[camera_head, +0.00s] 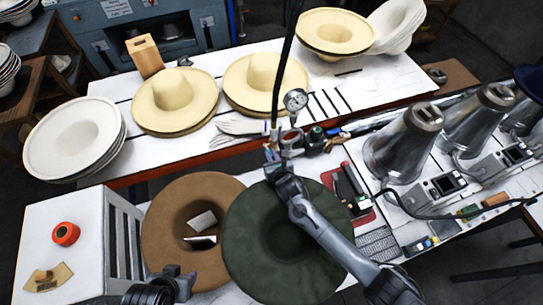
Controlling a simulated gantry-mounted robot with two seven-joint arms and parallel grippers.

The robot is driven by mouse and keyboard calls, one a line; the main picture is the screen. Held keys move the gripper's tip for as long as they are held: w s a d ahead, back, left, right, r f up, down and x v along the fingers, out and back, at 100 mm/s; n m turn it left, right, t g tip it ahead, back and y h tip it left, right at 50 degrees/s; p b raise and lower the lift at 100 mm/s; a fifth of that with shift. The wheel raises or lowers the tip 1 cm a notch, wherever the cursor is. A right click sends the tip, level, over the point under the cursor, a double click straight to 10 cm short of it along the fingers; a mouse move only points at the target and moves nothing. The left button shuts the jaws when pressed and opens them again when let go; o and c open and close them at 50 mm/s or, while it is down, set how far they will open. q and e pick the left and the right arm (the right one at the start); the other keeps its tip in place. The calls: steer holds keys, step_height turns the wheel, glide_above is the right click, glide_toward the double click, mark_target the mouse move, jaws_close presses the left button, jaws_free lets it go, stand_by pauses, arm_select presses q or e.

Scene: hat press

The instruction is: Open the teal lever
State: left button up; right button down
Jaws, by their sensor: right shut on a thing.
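My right gripper (275,165) reaches in from the lower right, over the dark green hat, to the foot of a tall dark bar with a round gauge (295,100). It is shut on a small part there, apparently the teal lever, but the fingers mostly hide it and its colour is hard to make out. A small teal-green knob (317,132) shows just to the right of the gripper. My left gripper (178,274) is at the bottom, beside the brown hat's lower rim. The gap between its fingers is too unclear to judge.
The brown hat (160,215) and dark green hat (245,250) lie on the near bench. Metal cones (395,150) stand on the right with control boxes. Cream hats (175,100) sit on the white table behind. A red tape roll (66,233) lies on the left cabinet.

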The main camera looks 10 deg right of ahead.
mark_target(269, 151)
steer(key=shift+w+r+g+p, duration=0.3)
steer(key=shift+r+g+p, duration=0.25)
steer(key=shift+p, duration=0.35)
steer(key=shift+w+r+g+p, duration=0.25)
steer(key=shift+r+g+p, duration=0.25)
steer(key=shift+p, duration=0.4)
steer(key=shift+w+a+r+g+h+p, duration=0.1)
steer(key=shift+w+r+g+h+p, duration=0.3)
steer(key=shift+g+p, duration=0.2)
steer(key=shift+w+a+r+g, duration=0.15)
steer(key=shift+w+g, duration=0.3)
steer(key=shift+g, duration=0.3)
steer(key=shift+w+a+r+g+h+b, duration=0.15)
steer(key=shift+w+g+b, duration=0.15)
steer(key=shift+g+b, duration=0.2)
steer(key=shift+w+d+r+g+h+b, duration=0.15)
steer(key=shift+w+g+b, duration=0.2)
steer(key=shift+g, duration=0.25)
steer(key=shift+a, duration=0.1)
steer(key=c, duration=1.2)
jaws_free()
steer(key=shift+s+f, duration=0.1)
steer(key=shift+s, duration=0.1)
